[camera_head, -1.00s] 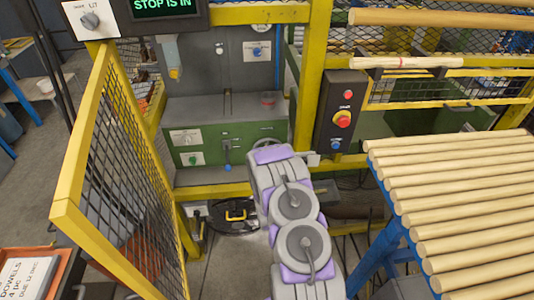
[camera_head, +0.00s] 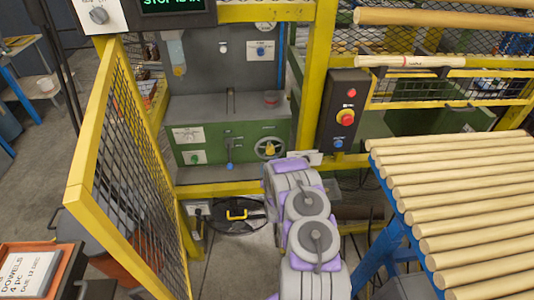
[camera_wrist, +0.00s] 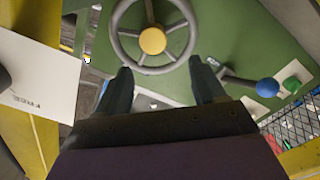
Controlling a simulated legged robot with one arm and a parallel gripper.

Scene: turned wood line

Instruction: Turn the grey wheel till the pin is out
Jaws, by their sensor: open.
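The grey wheel (camera_head: 268,148) is on the right of the green machine front, beside the end of my arm. In the wrist view the wheel (camera_wrist: 148,65) is a grey ring with spokes and a yellow hub, its top cut off by the frame. My gripper (camera_wrist: 160,68) is open, its two dark fingers apart and pointing at the wheel's near rim. In the head view the gripper is hidden by my arm. I cannot make out the pin.
A blue-ball lever (camera_head: 229,155) and a green knob (camera_head: 195,157) are left of the wheel. A control box (camera_head: 343,115) with a red button is to the right. A yellow mesh gate (camera_head: 120,165) stands left, and a dowel rack (camera_head: 450,190) right. A display (camera_head: 172,4) reads "STOP IS IN", partly cut off.

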